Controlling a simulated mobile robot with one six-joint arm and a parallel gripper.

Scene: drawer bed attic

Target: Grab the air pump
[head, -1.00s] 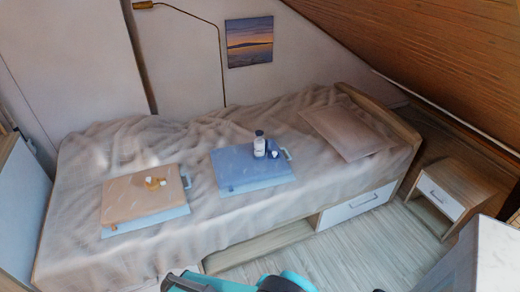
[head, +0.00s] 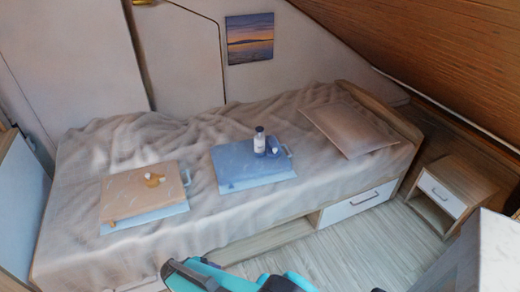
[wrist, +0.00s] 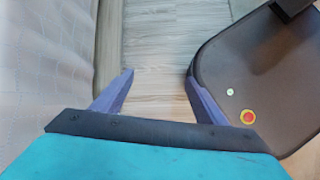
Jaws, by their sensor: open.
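I cannot clearly make out an air pump. On the bed, a blue board or folder (head: 228,172) carries a white bottle with a dark cap (head: 259,141) and a small dark blue-and-white object (head: 273,147) beside it. An orange board or folder (head: 122,198) to the left carries small orange and white items (head: 154,180), too small to identify. My gripper (wrist: 160,76) is open and empty in the wrist view, over the floor beside the bed and apart from these objects. Its fingertips do not show in the head view, where my teal arm is at the bottom.
The bed (head: 90,155) has a rumpled cover and a pillow (head: 348,128) at its right end. A nightstand (head: 442,196) stands to the right. Wooden floor (head: 350,245) is open in front of the bed. The sloped ceiling (head: 440,50) is low at the right.

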